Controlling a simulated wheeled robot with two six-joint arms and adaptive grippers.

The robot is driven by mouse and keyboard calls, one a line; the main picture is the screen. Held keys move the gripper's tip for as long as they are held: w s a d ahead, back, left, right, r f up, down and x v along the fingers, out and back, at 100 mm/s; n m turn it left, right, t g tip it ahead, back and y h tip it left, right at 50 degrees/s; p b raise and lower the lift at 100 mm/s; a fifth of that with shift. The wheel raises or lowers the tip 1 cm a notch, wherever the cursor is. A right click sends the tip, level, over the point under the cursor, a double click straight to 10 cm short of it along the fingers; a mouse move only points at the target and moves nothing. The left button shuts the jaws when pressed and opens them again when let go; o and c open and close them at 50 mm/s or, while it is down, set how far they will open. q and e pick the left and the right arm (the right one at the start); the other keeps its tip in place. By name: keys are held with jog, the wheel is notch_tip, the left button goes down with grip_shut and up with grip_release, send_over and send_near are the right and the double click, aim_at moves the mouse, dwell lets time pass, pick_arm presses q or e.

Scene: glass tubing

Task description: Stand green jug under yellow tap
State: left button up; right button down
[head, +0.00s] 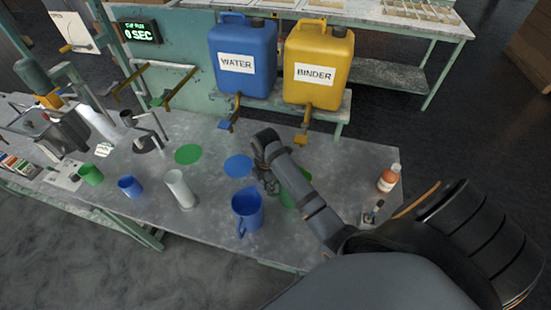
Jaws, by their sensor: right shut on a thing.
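The green jug (289,199) stands on or just above the grey bench, right of the middle. My right forearm crosses in front of it and hides most of it, so I cannot tell whether it touches the bench. My right gripper (269,184) is at the jug's left side, shut on it; the fingers are partly hidden. The yellow tap (303,133) sticks out below the yellow BINDER canister (318,52), behind the jug. The jug is nearer to me than the tap. My left gripper is not in view.
A blue jug (247,211) stands just left of my right gripper. The blue tap (229,122) hangs under the WATER canister (243,58). Flat green (188,153) and blue (238,166) discs mark the bench. A pale cylinder (180,190) and orange bottle (388,178) stand apart.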

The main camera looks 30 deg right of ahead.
jog(key=w+d, duration=0.2)
jog(key=w+d+f+p, duration=0.1)
jog(key=w+d, duration=0.1)
jog(key=w+d+p, duration=0.1)
jog(key=w+d, duration=0.1)
jog(key=d, duration=0.1)
jog(key=shift+d+f, duration=0.1)
jog(key=shift+f, duration=0.05)
jog(key=c, duration=1.4)
grip_release()
jog(key=shift+f, duration=0.15)
